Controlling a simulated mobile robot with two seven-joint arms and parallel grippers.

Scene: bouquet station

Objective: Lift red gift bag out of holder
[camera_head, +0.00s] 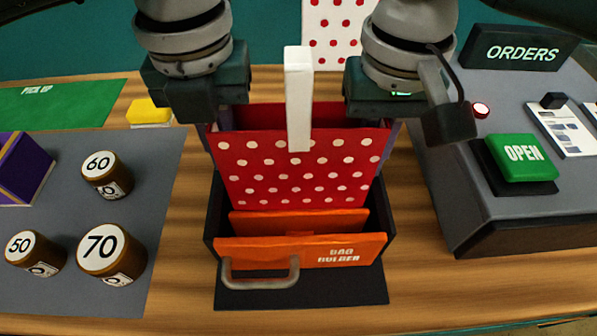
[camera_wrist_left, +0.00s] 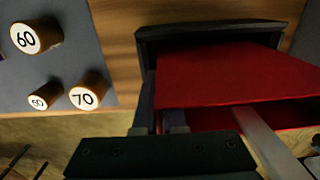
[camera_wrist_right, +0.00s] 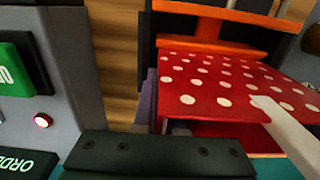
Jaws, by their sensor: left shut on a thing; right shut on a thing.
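The red gift bag (camera_head: 290,172) with white dots stands open at the top inside the bag holder (camera_head: 310,250), a dark box with an orange front. Its lower part is hidden behind the orange parts. My left gripper (camera_head: 208,130) is shut on the bag's left side and my right gripper (camera_head: 392,128) is shut on its right side. A white strip (camera_head: 299,100) rises in front of the bag's middle. The bag also fills much of the left wrist view (camera_wrist_left: 225,80) and the right wrist view (camera_wrist_right: 220,85).
Jars marked 60 (camera_head: 107,175), 50 (camera_head: 36,253) and 70 (camera_head: 111,254) stand on the grey mat (camera_head: 160,200) at left. A purple box (camera_head: 22,168) lies there too. The orders console (camera_head: 455,195) with a green OPEN button (camera_head: 521,158) stands close at right.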

